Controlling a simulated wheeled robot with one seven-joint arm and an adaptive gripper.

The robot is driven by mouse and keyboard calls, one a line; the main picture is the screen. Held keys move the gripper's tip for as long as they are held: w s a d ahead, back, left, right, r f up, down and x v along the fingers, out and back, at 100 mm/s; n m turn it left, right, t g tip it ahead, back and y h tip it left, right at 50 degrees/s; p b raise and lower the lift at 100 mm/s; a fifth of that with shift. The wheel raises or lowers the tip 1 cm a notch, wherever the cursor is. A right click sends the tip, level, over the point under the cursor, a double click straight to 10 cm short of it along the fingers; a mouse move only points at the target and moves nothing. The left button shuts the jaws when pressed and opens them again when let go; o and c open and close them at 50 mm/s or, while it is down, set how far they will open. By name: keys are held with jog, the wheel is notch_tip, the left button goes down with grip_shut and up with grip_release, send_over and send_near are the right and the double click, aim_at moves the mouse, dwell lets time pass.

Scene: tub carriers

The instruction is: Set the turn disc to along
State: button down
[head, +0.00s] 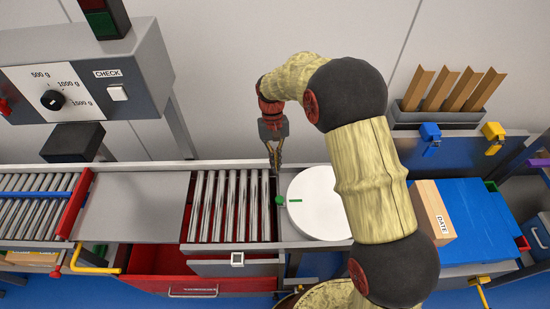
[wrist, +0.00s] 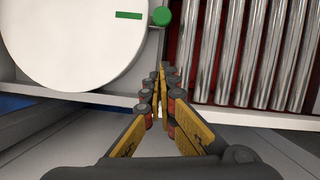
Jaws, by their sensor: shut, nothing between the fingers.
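The turn disc (head: 310,218) is a round white plate set in the grey conveyor line, right of the rollers; my arm hides part of its right side. It also shows in the wrist view (wrist: 70,45), at upper left. A short green bar (head: 296,201) is marked on it, pointing toward its left edge. A small green knob (head: 279,200) is at that edge, in line with the bar; it also shows in the wrist view (wrist: 161,16). My gripper (head: 276,168) is shut and empty, pointing down near the disc's back left, apart from the knob.
Metal rollers (head: 232,205) lie left of the disc, with a grey plate and a red gate (head: 76,204) farther left. A DATE carton (head: 433,212) stands on the blue surface at right. A weighing panel (head: 70,90) stands at back left.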

jog(key=s+f+b, duration=0.2)
jog(key=s+f, duration=0.2)
jog(key=s, duration=0.1)
jog(key=shift+d, duration=0.3)
jog(key=shift+s, duration=0.2)
